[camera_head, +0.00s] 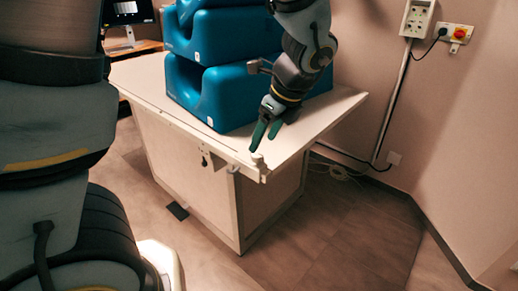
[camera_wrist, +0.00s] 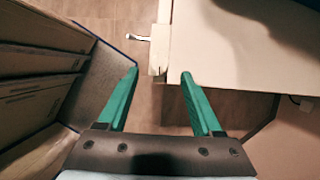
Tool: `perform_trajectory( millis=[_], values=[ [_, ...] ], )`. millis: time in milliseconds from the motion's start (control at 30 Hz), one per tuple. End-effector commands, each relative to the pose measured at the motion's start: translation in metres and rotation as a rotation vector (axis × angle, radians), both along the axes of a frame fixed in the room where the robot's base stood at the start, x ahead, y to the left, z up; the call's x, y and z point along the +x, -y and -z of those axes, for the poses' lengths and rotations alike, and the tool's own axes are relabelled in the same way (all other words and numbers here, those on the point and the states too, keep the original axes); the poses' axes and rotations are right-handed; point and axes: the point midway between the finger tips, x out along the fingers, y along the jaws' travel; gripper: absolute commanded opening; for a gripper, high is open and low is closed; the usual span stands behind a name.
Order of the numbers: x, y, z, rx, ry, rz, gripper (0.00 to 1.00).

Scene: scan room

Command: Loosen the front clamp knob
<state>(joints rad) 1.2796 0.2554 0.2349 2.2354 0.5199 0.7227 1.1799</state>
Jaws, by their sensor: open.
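A small pale knob-like piece (camera_head: 257,159) sits at the near corner of the white table (camera_head: 318,108), at the end of its side rail. A dark fitting (camera_head: 205,160) hangs on the rail farther left; I cannot tell which of the two is the front clamp knob. My gripper (camera_head: 262,142) points down just above the corner piece, its green fingers apart. In the wrist view the open fingers stand on both sides of the rail end (camera_wrist: 159,62), with nothing gripped. A small pale lever (camera_wrist: 138,38) sticks out left from the rail there.
Blue foam blocks (camera_head: 225,92) are stacked on the table, close behind my gripper. A wall socket box (camera_head: 417,18) and a red switch (camera_head: 459,33) are on the right wall. Cables (camera_head: 338,172) lie on the floor by the wall.

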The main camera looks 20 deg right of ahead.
Motion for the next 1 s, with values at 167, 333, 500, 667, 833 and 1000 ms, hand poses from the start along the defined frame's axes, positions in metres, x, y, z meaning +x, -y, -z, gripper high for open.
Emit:
perform_trajectory(
  millis=[167,333,500,667,833,1000],
  values=[
    [0.010,-0.006,0.028,0.003,-0.002,-0.002,0.67],
    [0.015,-0.008,0.042,0.000,0.000,-0.001,0.67],
    [0.017,-0.009,0.045,-0.002,0.000,-0.001,0.67],
    [0.016,-0.009,0.045,-0.002,0.000,-0.001,0.67],
    [0.016,-0.009,0.045,-0.002,0.000,-0.001,0.50],
    [0.016,-0.009,0.045,-0.002,0.000,-0.001,0.31]
  ],
)
